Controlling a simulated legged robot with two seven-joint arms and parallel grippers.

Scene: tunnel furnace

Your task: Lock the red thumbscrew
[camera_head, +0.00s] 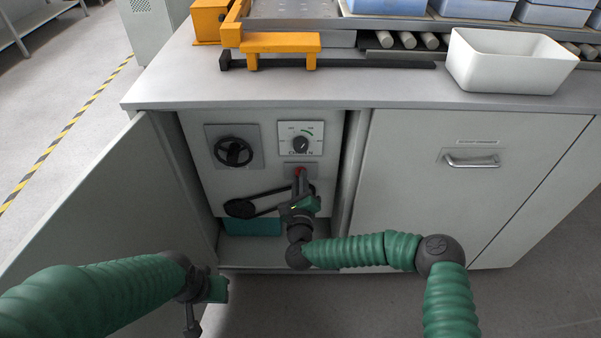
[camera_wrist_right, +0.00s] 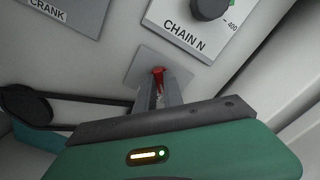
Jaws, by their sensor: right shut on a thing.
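The red thumbscrew (camera_head: 299,170) sits on a small grey plate below the dial, inside the open cabinet. In the right wrist view the thumbscrew (camera_wrist_right: 158,75) shows between my fingertips. My right gripper (camera_head: 300,178) reaches into the cabinet and is shut on the thumbscrew; its fingers cover part of it. In the right wrist view the gripper (camera_wrist_right: 159,90) points straight at the plate. My left gripper (camera_head: 205,305) is at the lower left, outside the cabinet and far from the thumbscrew; its finger gap does not show clearly.
Above the thumbscrew is a dial (camera_head: 301,144), labelled CHAIN N in the wrist view. A black crank wheel (camera_head: 233,152) is to its left, a belt (camera_head: 240,208) below. The open door (camera_head: 110,215) bounds the left side. A white bin (camera_head: 510,62) stands on the countertop.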

